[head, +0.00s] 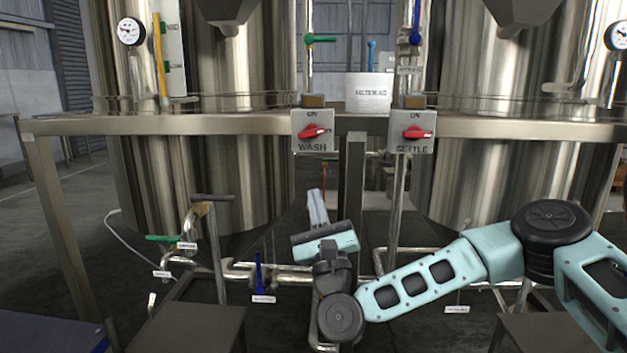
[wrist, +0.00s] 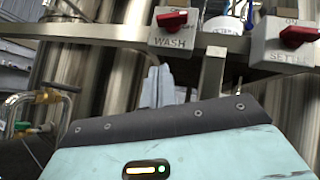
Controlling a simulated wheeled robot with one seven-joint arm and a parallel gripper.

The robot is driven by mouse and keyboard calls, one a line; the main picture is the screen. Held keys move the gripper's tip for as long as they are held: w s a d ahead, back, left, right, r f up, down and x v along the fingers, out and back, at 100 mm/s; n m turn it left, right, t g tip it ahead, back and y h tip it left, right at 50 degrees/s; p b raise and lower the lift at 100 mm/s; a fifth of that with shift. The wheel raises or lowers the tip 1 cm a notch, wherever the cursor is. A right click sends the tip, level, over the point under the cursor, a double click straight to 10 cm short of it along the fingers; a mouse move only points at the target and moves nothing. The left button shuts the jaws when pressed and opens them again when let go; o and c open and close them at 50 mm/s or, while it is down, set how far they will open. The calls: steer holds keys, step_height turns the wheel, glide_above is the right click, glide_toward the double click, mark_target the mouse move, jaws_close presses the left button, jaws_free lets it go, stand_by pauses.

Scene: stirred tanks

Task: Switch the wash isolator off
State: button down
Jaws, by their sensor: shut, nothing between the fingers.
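The wash isolator (head: 312,131) is a grey box marked ON and WASH, with a red handle, on the front rail. Its handle lies nearly sideways, tilted a little up to the right. It also shows in the wrist view (wrist: 173,31), at the top middle. My gripper (head: 317,205) is below the wash isolator and apart from it, pointing up. Its fingers are shut and empty; they also show in the wrist view (wrist: 158,88). The settle isolator (head: 412,132), a like box with a red handle, is to the right.
The steel rail (head: 230,124) runs across in front of two steel tanks. A post (head: 354,185) stands under it, right of my gripper. A green valve handle (head: 320,39) and a blue one (head: 415,38) sit above. Pipes with a blue lever (head: 259,275) run low on the left.

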steer(key=shift+v, duration=1.5)
steer(key=shift+a, duration=0.1)
